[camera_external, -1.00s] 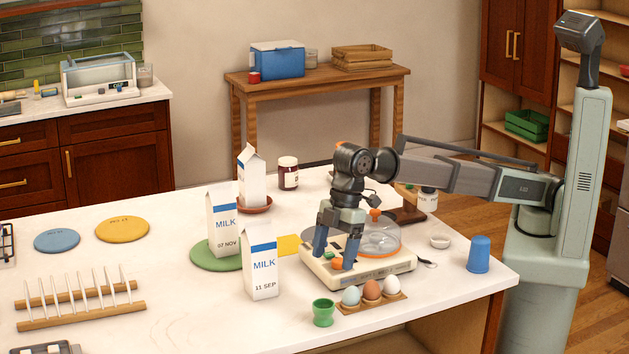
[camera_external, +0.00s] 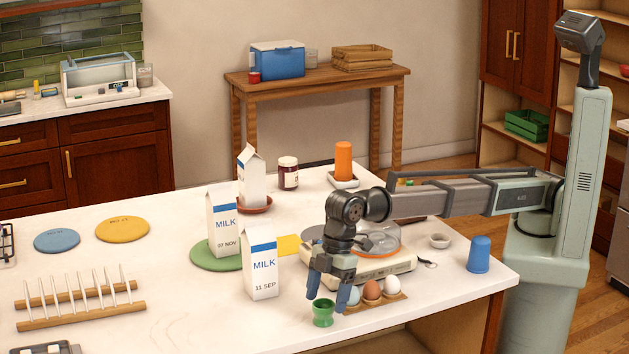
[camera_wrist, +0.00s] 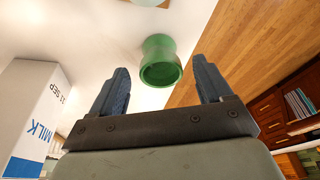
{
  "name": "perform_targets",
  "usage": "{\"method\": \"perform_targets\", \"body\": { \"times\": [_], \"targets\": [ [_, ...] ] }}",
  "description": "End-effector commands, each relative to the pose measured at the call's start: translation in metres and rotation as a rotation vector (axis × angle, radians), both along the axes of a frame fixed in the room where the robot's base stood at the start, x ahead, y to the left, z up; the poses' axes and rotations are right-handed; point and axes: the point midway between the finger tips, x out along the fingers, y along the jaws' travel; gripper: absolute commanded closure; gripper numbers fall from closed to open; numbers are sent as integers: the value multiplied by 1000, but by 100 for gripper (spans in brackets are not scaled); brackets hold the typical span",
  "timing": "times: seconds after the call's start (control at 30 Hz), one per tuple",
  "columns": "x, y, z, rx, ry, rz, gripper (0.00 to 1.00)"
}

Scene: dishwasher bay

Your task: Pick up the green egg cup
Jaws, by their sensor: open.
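The green egg cup (camera_external: 323,313) stands upright and empty near the front edge of the white counter. In the wrist view the egg cup (camera_wrist: 160,62) shows beyond and between the fingertips, with its open rim towards the camera. My gripper (camera_external: 328,292) points down just above the egg cup, one finger to each side of it in the picture. In the wrist view my gripper (camera_wrist: 157,78) is open, with nothing between the fingers. I cannot tell exactly how far the fingertips are from the cup.
Eggs sit in a wooden holder (camera_external: 388,299) right beside the cup. A milk carton (camera_external: 262,270) stands to its left, with another carton (camera_external: 222,222) behind. A white appliance (camera_external: 390,268) is behind the eggs. A blue cup (camera_external: 479,255) is at right. The counter at front left of the cup is clear.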

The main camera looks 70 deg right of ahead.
Motion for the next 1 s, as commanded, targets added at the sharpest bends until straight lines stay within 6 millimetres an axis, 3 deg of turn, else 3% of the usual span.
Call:
{"method": "perform_targets", "body": {
  "times": [0.23,0.5,1.0],
  "targets": [
    [2,6,-32,-2,1,0,21],
    [3,7,-35,0,0,0,21],
    [3,7,-35,0,0,0,69]
  ]
}}
